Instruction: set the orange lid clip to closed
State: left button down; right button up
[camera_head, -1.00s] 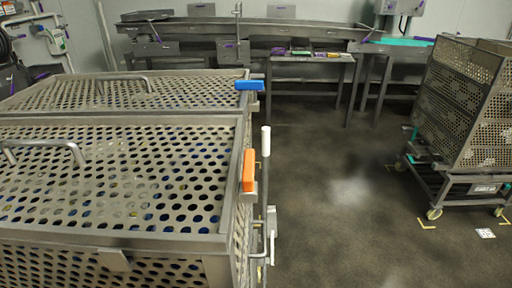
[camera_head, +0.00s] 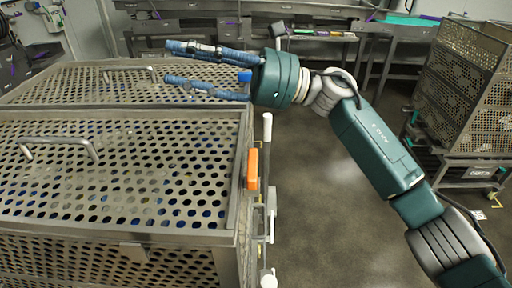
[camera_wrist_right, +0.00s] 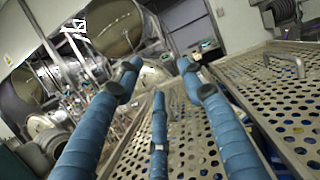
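The orange lid clip (camera_head: 252,169) is on the right edge of the nearer perforated metal basket (camera_head: 130,238), upright against its rim. My right gripper (camera_head: 167,63) is above the farther basket's lid, beyond the orange clip and apart from it. Its blue fingers are spread, pointing left, with nothing between them. In the right wrist view the fingers (camera_wrist_right: 158,85) are also spread and empty, above the perforated lid (camera_wrist_right: 270,90). A blue clip (camera_head: 244,76) on the farther basket is mostly hidden behind my right gripper. My left gripper is in neither view.
A white-tipped upright lever (camera_head: 267,127) stands just right of the orange clip. The nearer lid has a bar handle (camera_head: 58,141). A wheeled perforated cart (camera_head: 465,85) stands at the right. Grey tables (camera_head: 300,50) line the back. The floor between is clear.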

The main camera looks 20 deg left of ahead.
jog(key=s+n+g+h, duration=0.2)
jog(key=s+n+h, duration=0.3)
jog(key=s+n, duration=0.15)
jog(key=n+t+h+p, duration=0.2)
jog(key=n+t+h, duration=0.75)
jog(key=h, duration=0.45)
send_over(256, 166)
jog(key=shift+n, duration=0.3)
notch_tip(256, 166, down, 10)
jog(key=shift+f+p, duration=0.1)
jog(key=shift+p, duration=0.35)
grip_shut()
